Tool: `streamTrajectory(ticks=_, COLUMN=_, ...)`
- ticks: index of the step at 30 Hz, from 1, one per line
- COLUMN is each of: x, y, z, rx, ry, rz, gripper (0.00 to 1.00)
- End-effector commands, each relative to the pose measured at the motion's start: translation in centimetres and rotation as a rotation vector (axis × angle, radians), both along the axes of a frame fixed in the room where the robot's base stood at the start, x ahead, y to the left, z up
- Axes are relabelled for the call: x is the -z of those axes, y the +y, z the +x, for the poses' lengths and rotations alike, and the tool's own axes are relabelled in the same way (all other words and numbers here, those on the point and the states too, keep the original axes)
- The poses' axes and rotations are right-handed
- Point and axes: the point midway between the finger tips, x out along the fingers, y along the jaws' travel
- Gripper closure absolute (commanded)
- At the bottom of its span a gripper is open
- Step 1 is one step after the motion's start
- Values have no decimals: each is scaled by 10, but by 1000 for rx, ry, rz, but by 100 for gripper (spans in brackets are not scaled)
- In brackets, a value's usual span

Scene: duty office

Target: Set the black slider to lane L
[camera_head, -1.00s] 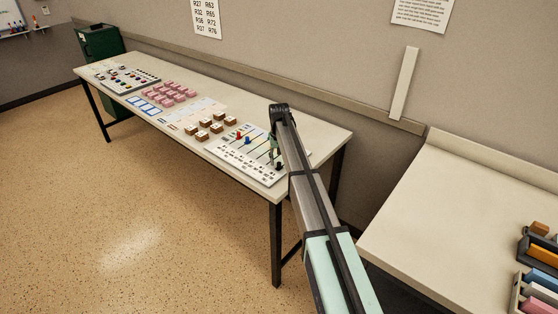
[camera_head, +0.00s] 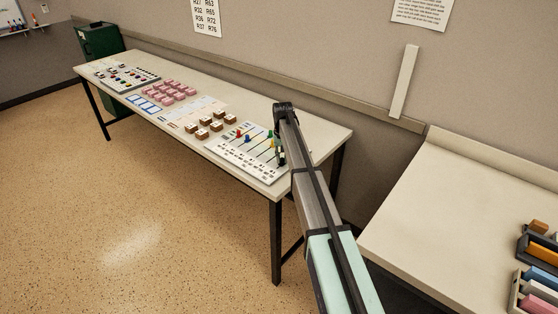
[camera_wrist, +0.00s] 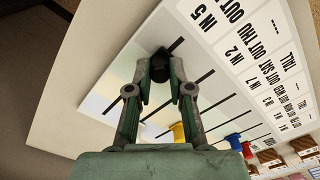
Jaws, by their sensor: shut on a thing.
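The black slider (camera_wrist: 159,66) is between the fingertips of my gripper (camera_wrist: 160,72) in the wrist view. My gripper is shut on its knob, which sits over the end lane of the white slider board (camera_wrist: 130,75). In the head view the black slider (camera_head: 282,160) is near the board's right end, partly covered by my arm. A yellow slider (camera_wrist: 178,132) and a blue slider (camera_wrist: 234,141) stand in neighbouring lanes, with a red one (camera_wrist: 247,150) beyond. Printed labels (camera_wrist: 225,35) run along one edge; I cannot make out a lane L mark.
The board lies at the right end of a long table (camera_head: 325,135). Brown blocks (camera_head: 202,134), pink blocks (camera_head: 176,88) and another control panel (camera_head: 135,80) lie further left. The wall is behind the table. A counter (camera_head: 450,235) stands at the right.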

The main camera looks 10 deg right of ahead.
Motion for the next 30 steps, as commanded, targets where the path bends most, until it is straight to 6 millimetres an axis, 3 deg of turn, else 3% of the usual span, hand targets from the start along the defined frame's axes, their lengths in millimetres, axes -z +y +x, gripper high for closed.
streamTrajectory(ticks=3, x=0, y=-19, z=18, rx=3, ry=-2, rz=-2, gripper=100)
streamTrajectory(ticks=12, x=0, y=-22, z=19, rx=0, ry=-2, rz=-1, gripper=100)
streamTrajectory(ticks=13, x=0, y=-22, z=19, rx=0, ry=-2, rz=-1, gripper=76)
streamTrajectory(ticks=15, x=0, y=-22, z=19, rx=0, ry=-2, rz=-1, gripper=54)
streamTrajectory(ticks=25, x=-1, y=-22, z=19, rx=0, ry=-2, rz=-1, gripper=54)
streamTrajectory(ticks=30, x=-15, y=-22, z=19, rx=0, ry=-4, rz=-1, gripper=54)
